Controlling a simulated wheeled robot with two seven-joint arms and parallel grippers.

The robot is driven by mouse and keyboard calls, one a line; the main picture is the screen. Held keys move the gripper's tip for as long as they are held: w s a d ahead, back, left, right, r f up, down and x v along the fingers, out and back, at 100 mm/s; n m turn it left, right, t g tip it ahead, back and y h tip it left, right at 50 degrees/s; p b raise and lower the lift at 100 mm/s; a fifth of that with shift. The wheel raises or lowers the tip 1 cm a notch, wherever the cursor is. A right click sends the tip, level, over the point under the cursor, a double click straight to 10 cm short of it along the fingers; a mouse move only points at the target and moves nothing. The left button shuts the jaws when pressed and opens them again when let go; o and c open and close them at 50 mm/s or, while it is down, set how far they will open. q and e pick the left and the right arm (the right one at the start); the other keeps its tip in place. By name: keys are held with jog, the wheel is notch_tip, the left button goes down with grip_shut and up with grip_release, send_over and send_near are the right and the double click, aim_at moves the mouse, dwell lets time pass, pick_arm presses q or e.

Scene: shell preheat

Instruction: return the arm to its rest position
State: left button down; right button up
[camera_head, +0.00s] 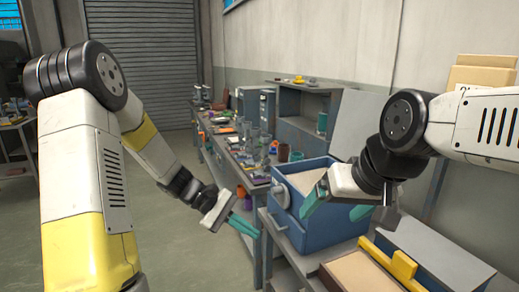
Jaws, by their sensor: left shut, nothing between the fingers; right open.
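My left arm comes in from the left, and my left gripper (242,224) hangs over the open floor with its teal fingers together and nothing between them. It is left of the blue box and apart from it. My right arm reaches in from the right. My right gripper (332,207) is open, its teal fingers spread, in front of and over the right part of the blue box (315,232). Nothing shows between its fingers. The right gripper and wrist hide part of the box's top and right side. I cannot tell whether a finger touches the box.
The blue box has a round grey knob (281,194) and stands on a grey bench. A yellow handle (389,262) lies close by at the lower right. A long bench (218,150) with many small items runs behind. The floor (185,255) at centre left is clear.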

pick_arm(q)
jog(key=s+a+r+m+t+y, duration=0.3)
jog(key=s+a+r+m+y, duration=0.1)
jog(key=s+r, duration=0.3)
jog(key=s+a+r+m+t+y, duration=0.4)
jog(key=s+a+r, duration=0.3)
jog(key=r, duration=0.3)
jog(key=shift+s+a+m+t+y, duration=0.3)
jog(key=shift+s+m, duration=0.1)
jog(key=shift+s, duration=0.2)
jog(key=shift+r, duration=0.1)
